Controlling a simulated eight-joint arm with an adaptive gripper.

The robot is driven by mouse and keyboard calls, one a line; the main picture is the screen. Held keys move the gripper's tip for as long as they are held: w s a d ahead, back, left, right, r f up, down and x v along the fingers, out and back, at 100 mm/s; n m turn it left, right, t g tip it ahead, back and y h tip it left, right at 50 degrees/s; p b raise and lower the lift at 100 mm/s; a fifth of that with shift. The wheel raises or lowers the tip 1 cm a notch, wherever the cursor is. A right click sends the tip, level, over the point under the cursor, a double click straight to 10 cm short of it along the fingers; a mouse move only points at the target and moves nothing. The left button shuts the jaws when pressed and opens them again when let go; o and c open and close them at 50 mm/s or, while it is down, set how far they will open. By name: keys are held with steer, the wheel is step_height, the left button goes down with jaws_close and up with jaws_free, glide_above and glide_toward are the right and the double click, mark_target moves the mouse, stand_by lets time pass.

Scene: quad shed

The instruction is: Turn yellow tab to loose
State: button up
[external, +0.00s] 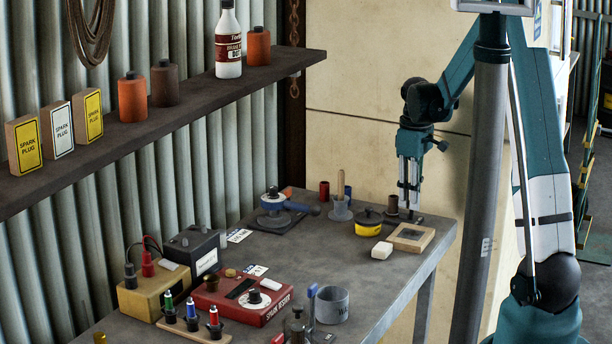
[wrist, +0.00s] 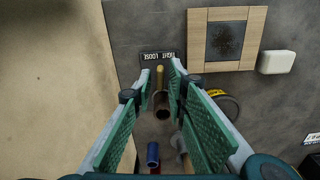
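The yellow tab (wrist: 159,75) shows in the wrist view as a short upright strip below a dark plate (wrist: 158,56) lettered with what reads as TIGHT and LOOSE. A brown cylinder (wrist: 162,104) sits just below the tab in that picture. My gripper (external: 409,206) points down over the back right part of the bench. In the wrist view its green-padded fingers stand apart, one on each side of the tab, with visible gaps. I cannot tell whether either finger touches it. In the external view the tab is not distinguishable; the brown cylinder (external: 392,204) stands left of the fingers.
A wood-framed square (external: 411,237) and a white block (external: 382,250) lie close in front. A beige wall (external: 370,120) is close behind my gripper.

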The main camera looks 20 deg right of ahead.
stand_by(0.4)
steer(key=shift+r, duration=6)
steer(key=shift+s, duration=0.1)
steer(key=s+a+r+m+t, duration=0.1)
steer(key=s+r, duration=0.2)
steer(key=s, duration=0.3)
steer(key=s+a+r+m+t+b, duration=0.1)
steer(key=s+r+m, duration=0.15)
steer(key=s, duration=0.35)
steer(key=s+a+r+m+t, duration=0.1)
steer(key=s+a+r+t, duration=0.1)
steer(key=s+r, duration=0.3)
steer(key=shift+s+a+f+m+t+b, duration=0.25)
steer(key=shift+s+f+m+t, duration=0.4)
steer(key=shift+s, duration=2.25)
steer(key=shift+s+a+f+m+t+b, duration=0.1)
steer(key=shift+s+a+f+m+t, duration=0.55)
steer(key=shift+s, duration=2.3)
steer(key=shift+s+d+f+m+t+b, duration=0.1)
steer(key=shift+s+f+m+t, duration=0.6)
steer(key=shift+s, duration=2.2)
